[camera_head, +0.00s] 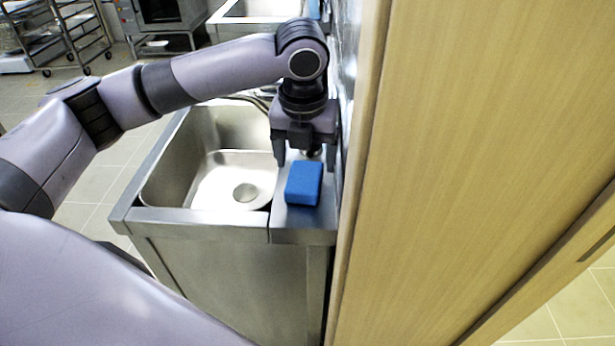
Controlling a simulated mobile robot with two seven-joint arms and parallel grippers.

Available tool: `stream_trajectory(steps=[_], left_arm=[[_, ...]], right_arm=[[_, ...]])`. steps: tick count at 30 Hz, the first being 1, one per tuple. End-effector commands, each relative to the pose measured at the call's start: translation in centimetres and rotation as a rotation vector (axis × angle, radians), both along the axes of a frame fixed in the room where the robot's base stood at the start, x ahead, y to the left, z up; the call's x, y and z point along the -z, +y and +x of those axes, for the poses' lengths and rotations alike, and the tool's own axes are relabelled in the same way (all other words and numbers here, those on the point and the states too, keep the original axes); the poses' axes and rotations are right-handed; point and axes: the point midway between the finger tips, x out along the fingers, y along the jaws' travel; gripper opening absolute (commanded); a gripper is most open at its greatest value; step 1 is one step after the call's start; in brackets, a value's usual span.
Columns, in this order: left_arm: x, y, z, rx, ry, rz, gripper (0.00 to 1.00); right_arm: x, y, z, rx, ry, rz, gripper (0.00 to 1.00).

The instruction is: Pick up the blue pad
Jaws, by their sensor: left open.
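The blue pad (303,184) is a small block lying on the narrow steel ledge (292,222) at the right of the sink. My left gripper (306,168) points down at the far end of the pad. Its jaws are open, with one finger toward the left and one toward the right. I see nothing between them, and whether a finger touches the pad cannot be told. My right gripper is not in view.
The steel sink basin (165,180) is left of the ledge. A tall wooden panel (470,160) stands close on the right and leaves little room. Racks (75,35) and an oven (160,12) are at the back left, with open tiled floor before them.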

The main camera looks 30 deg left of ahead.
Motion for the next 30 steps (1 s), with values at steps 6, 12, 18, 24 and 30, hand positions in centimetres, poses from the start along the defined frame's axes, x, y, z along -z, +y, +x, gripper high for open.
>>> stream_trajectory(steps=[6, 12, 18, 24, 30], left_arm=[[3.5, 0.2, -0.2, 0.000, 0.003, 0.001, 0.79], [4.8, 0.3, 0.0, 0.001, -0.001, 0.001, 0.79], [4.8, 0.3, 0.0, 0.001, -0.001, 0.000, 0.75], [4.8, 0.3, 0.0, 0.001, -0.001, 0.000, 0.40], [4.7, 0.3, 0.0, 0.001, -0.001, 0.000, 0.40]], right_arm=[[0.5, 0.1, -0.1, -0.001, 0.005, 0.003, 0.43], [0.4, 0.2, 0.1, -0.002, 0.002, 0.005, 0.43], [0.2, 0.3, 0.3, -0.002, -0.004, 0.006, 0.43], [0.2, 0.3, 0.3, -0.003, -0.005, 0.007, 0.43], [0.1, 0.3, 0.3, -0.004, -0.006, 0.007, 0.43]])
